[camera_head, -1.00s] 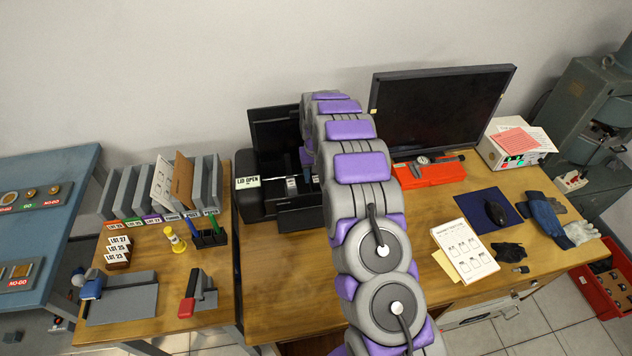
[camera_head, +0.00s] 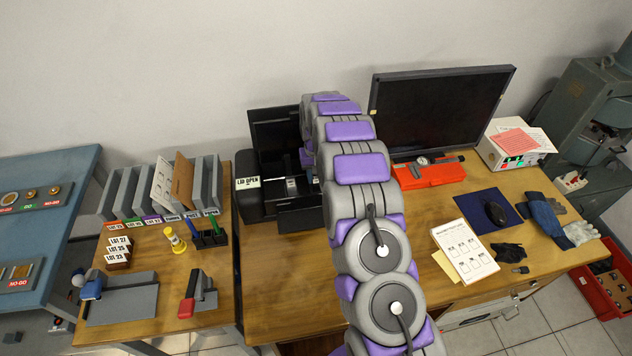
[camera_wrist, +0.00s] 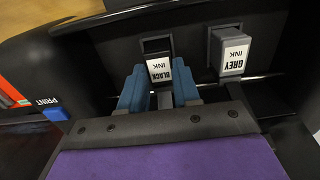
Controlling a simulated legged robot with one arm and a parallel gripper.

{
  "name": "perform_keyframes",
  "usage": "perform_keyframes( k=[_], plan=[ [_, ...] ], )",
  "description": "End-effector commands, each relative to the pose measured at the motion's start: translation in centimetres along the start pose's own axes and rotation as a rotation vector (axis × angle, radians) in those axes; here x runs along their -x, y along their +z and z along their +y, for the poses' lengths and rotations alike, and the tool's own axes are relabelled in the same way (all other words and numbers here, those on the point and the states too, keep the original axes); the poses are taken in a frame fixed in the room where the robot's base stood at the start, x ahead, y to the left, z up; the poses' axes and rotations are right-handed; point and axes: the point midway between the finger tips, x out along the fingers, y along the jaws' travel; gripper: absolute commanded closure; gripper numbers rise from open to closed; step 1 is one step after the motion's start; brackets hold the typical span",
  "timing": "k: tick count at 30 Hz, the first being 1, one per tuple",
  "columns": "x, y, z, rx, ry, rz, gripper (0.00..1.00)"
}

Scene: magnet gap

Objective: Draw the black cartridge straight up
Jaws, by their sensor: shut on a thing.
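The black cartridge (camera_wrist: 159,70), labelled BLACK INK, stands in the open printer. My gripper (camera_wrist: 158,92) is shut on it, with one blue finger on each side of its label end. The lower part of the black cartridge is hidden, so I cannot tell how deep it sits. A grey cartridge (camera_wrist: 229,52), labelled GREY INK, stands to its right, apart from my fingers. In the head view the black printer (camera_head: 255,203) has its lid (camera_head: 275,128) raised and a LID OPEN sign; my arm covers part of it.
A blue PRINT button (camera_wrist: 54,113) is at the left in the wrist view. A monitor (camera_head: 437,110) and a red case (camera_head: 428,174) stand right of my arm. File holders (camera_head: 120,192) stand to the left.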

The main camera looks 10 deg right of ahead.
Motion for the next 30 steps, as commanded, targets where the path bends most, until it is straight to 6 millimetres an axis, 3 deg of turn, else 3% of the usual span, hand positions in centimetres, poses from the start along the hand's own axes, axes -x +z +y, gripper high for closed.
perform_keyframes(
  k=[8, 11, 21, 30],
  plan=[
    [0.0, 0.1, 0.0, 0.0, 0.0, -0.005, 0.88],
    [0.9, 0.1, 0.0, 0.0, 0.0, -0.004, 0.88],
    [6.8, 0.0, 0.0, -0.001, 0.0, 0.003, 0.88],
    [7.0, 0.1, 0.0, 0.0, 0.0, -0.001, 0.88]
  ],
)
